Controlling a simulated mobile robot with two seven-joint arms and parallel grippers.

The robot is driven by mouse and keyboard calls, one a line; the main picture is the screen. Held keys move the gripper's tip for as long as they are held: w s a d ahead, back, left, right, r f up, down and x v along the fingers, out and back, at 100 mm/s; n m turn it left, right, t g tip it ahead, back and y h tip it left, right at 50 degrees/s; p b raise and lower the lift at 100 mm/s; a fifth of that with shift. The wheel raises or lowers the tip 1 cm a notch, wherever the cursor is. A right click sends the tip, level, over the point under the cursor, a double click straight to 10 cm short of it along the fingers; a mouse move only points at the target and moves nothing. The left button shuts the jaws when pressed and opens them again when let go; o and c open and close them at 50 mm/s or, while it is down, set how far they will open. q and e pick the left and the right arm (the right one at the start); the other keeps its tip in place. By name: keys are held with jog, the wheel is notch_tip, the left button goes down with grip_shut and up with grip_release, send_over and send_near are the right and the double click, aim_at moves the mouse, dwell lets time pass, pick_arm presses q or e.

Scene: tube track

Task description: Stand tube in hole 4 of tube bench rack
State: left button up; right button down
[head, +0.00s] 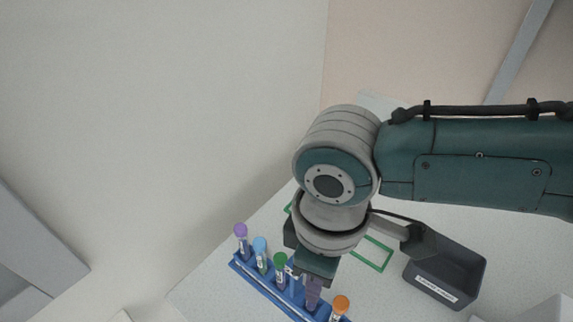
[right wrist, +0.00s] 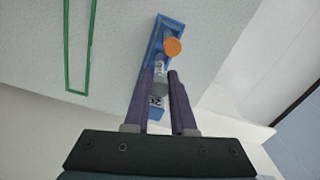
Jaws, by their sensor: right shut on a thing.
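The blue tube rack (head: 262,287) stands at the bottom of the head view, and part of it shows in the right wrist view (right wrist: 172,22). Purple-capped (head: 240,230), light-blue-capped (head: 260,244) and green-capped (head: 280,259) tubes stand in its left part. An orange-capped tube (head: 340,305) stands toward its right end. My right gripper (head: 313,294) is down over the rack, between the green and orange caps. In the right wrist view its fingers (right wrist: 161,88) are shut on a grey-looking tube (right wrist: 159,87). The tube's lower end and its hole are hidden. My left gripper is not in view.
A dark grey bin (head: 446,272) with a white label stands right of the rack. A green rectangular outline (head: 378,254) is marked on the pale table behind my right gripper, partly hidden by my arm. The table between the rack and bin looks clear.

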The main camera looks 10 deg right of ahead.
jog(key=shift+f+b, duration=0.3)
jog(key=shift+f, duration=0.15)
jog(key=c, duration=0.7)
grip_release()
notch_tip(320, 180, up, 10)
jog(key=shift+f+p, duration=0.1)
jog(key=shift+p, duration=0.4)
dwell(0.3)
